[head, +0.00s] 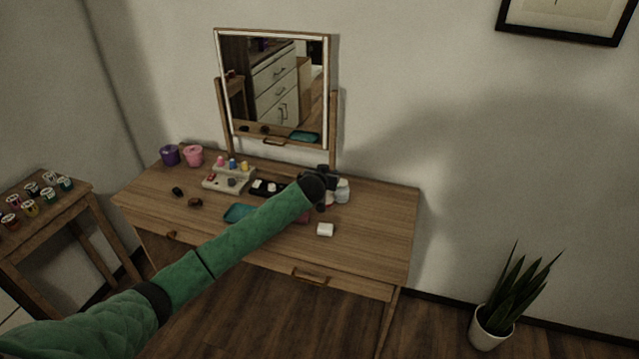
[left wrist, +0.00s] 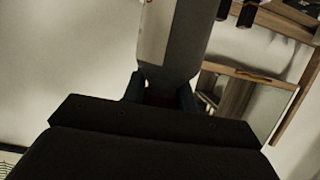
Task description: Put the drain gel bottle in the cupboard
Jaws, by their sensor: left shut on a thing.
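My left gripper (head: 325,182) is over the right part of the wooden dressing table, its fingers small and dark in the head view. In the left wrist view the left gripper (left wrist: 160,98) is shut on a smooth grey and white bottle (left wrist: 178,45), probably the drain gel bottle; no label is readable. Its far end is cut off by the frame, and its gripped end is dark between the fingers. No cupboard shows directly. The mirror (head: 275,90) reflects a white unit with drawers and handles. My right gripper is not in view.
The dressing table (head: 375,240) holds purple and pink pots (head: 193,155), a small rack (head: 228,179), a teal item (head: 239,213), a white block (head: 325,229) and small white containers (head: 342,190). A side table with jars (head: 45,190) stands left. A potted plant (head: 495,320) stands right.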

